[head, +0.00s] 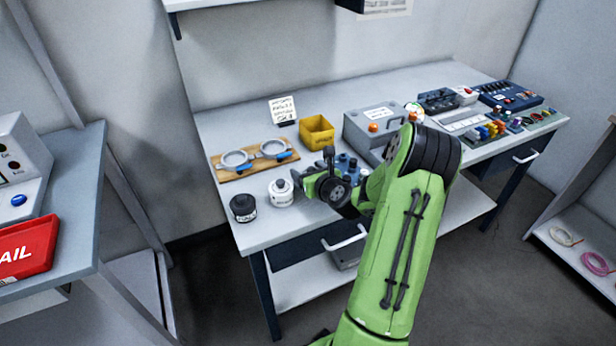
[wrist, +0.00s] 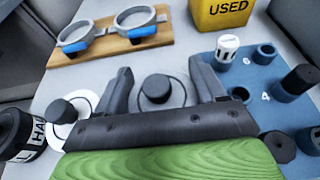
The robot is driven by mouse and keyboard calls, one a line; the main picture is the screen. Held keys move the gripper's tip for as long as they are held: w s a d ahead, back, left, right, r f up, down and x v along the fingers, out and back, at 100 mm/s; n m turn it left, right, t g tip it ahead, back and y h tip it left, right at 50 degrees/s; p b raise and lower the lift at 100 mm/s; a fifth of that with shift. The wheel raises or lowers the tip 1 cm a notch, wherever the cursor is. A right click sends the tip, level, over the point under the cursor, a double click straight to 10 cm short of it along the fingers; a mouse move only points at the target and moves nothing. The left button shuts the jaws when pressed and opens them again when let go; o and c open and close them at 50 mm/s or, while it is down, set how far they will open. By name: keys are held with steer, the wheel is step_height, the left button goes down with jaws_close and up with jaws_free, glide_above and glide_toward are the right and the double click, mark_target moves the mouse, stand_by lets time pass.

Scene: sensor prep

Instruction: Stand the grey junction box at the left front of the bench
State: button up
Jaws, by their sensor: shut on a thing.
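My gripper (head: 328,172) is over the front of the bench, right of the white jar. In the wrist view my gripper (wrist: 160,78) has its fingers either side of a round thing with a black knob on top (wrist: 155,88) and a pale grey body. It is shut on this thing. The head view mostly hides the thing behind my gripper, and I cannot tell whether it is the junction box. Another grey box (head: 345,258) is on the shelf below.
A black jar (head: 243,208) and white jar (head: 281,193) stand at the bench's left front. Behind them are a wooden board with two rings (head: 232,173) and a yellow bin (head: 317,131). A blue rack (wrist: 258,100) is to the right.

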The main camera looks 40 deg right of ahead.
steer(key=o, duration=0.8)
